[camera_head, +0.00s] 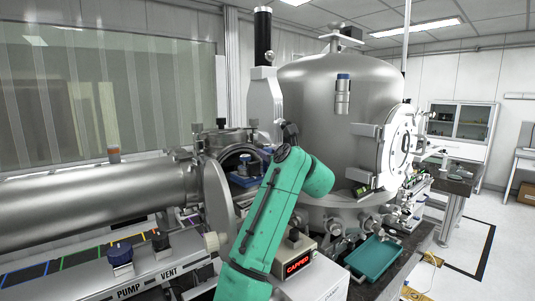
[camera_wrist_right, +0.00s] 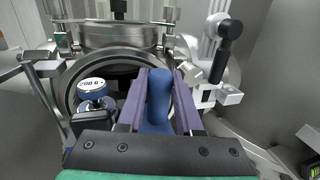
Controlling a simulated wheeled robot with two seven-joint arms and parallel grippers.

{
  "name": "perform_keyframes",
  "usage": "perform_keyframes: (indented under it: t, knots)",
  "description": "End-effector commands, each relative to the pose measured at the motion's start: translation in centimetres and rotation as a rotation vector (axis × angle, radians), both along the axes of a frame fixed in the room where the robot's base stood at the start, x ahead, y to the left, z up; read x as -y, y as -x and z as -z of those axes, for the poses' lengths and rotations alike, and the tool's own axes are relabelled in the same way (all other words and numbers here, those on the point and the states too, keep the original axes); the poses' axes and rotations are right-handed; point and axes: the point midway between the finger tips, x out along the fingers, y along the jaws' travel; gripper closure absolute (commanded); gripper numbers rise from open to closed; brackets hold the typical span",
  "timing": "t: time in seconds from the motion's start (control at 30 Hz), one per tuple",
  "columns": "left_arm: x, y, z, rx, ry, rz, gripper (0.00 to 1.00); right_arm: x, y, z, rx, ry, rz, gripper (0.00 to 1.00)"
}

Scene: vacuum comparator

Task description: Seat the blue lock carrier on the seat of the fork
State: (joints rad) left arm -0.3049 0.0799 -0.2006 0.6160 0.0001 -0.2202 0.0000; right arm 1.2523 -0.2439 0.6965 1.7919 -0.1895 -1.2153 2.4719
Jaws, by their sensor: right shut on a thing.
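My right gripper (camera_wrist_right: 160,76) is shut on the upright blue post of the blue lock carrier (camera_wrist_right: 159,98), which stands between the two fingers in the right wrist view. A blue-topped weight marked 200 g (camera_wrist_right: 92,87) is just left of the fingers. In the head view, blue parts of the carrier (camera_head: 243,181) show in the round chamber opening, left of my green right arm. My arm hides most of the right gripper there. I cannot make out the fork or its seat, nor whether the carrier touches anything below. My left gripper is not in view.
The round metal port (camera_wrist_right: 120,42) surrounds the space ahead of the gripper. A black-knobbed lever (camera_wrist_right: 226,42) stands close on the right. In the head view, a large steel vessel (camera_head: 338,95) stands behind my arm, and a teal tray (camera_head: 374,258) lies at lower right.

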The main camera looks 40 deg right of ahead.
Motion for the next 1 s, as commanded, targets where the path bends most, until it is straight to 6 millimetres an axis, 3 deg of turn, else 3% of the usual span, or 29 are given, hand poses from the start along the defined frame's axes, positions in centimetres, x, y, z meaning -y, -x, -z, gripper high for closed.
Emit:
perform_keyframes:
  t: [0.1,0.53,1.0]
  knots:
    - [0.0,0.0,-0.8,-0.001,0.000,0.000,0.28,-0.3,0.3,-0.8,0.015,-0.003,0.018,1.00]
    - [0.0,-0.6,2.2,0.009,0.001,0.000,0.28,-0.1,0.4,4.1,0.014,-0.003,0.021,1.00]
    - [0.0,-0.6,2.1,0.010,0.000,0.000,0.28,-0.1,0.3,4.3,0.015,-0.002,0.021,1.00]
